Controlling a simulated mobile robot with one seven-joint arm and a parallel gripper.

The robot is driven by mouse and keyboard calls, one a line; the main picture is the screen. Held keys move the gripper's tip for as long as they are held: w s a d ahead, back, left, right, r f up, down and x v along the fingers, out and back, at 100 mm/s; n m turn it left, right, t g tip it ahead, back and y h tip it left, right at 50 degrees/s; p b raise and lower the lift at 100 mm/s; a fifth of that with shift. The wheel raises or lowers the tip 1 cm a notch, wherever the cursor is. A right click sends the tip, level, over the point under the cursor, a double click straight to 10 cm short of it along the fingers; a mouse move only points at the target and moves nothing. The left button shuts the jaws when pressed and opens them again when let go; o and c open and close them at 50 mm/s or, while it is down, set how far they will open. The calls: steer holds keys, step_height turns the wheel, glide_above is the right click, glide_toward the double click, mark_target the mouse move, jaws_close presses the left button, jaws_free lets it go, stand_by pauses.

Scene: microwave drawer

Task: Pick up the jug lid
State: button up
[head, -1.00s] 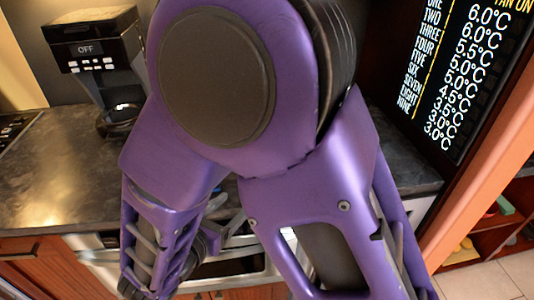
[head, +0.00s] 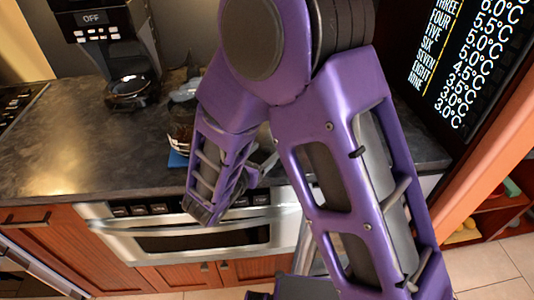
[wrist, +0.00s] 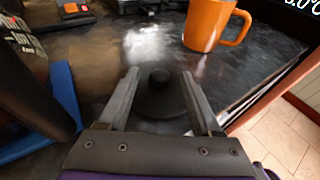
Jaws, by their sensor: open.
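The jug lid (wrist: 160,102), dark and round with a raised knob, lies on the dark countertop in the wrist view. My gripper (wrist: 160,75) is open, with one finger on each side of the lid's knob. The fingers appear apart from the knob, and nothing is held. How high the fingertips are above the counter is hard to tell. In the head view my purple arm reaches over the counter's front edge; it hides the lid and most of the gripper.
An orange mug (wrist: 206,24) stands beyond the lid. A blue board (wrist: 42,118) and a dark object (wrist: 35,95) lie at left. The head view shows a coffee machine (head: 105,30) with a glass pot (head: 130,88), and the microwave drawer (head: 200,240) below the counter.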

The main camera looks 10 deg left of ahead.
jaws_close()
stand_by(0.4)
